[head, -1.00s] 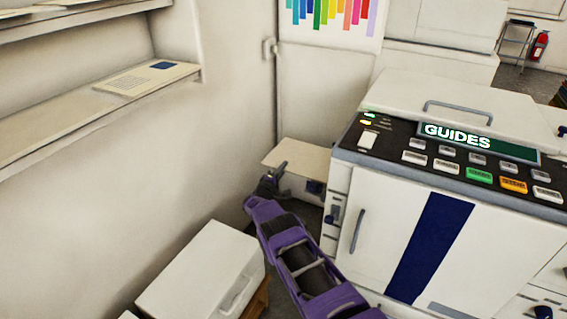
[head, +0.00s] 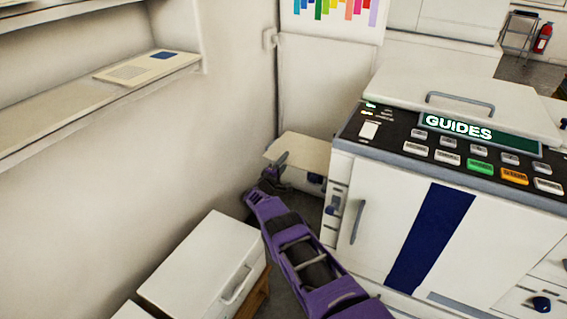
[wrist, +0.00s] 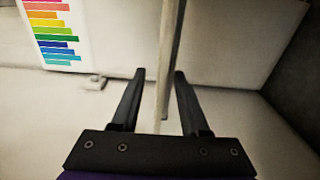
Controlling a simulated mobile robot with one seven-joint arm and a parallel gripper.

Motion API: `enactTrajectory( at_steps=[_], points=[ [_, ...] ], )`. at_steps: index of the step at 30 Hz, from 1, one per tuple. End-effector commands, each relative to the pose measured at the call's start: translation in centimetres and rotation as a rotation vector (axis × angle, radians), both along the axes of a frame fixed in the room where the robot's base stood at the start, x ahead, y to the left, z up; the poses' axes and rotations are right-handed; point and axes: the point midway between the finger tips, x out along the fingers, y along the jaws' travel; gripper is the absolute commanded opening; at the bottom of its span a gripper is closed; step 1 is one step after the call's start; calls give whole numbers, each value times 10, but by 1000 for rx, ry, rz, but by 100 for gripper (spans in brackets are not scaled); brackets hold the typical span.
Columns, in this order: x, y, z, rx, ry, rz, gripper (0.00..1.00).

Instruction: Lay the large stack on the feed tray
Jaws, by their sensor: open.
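A flat pale board or sheet pile (head: 303,150) juts out at the left side of the copier, where a feed tray would sit; I cannot tell tray from stack there. My gripper (head: 275,172) is at its left edge, small and partly dark in the head view. In the wrist view my gripper (wrist: 160,75) is open, its two black fingers apart. A narrow pale upright strip (wrist: 170,60) shows between or beyond the fingers, seen edge-on; contact cannot be told. No large stack can be clearly made out.
The copier (head: 400,220) with its "GUIDES" panel fills the right. A white box (head: 205,265) stands at lower left. A shelf (head: 60,118) on the left wall holds a thin pale pad (head: 128,72) with a blue square. Floor shows in the narrow gap between box and copier.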

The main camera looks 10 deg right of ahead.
Motion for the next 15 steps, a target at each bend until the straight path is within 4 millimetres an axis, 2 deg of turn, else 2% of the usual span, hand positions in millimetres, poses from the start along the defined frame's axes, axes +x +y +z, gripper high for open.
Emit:
enactTrajectory(
  at_steps=[8, 15],
  points=[
    [-15, 11, 6, -1, 3, 1, 45],
    [-48, 34, 6, -2, 2, 3, 45]
  ],
)
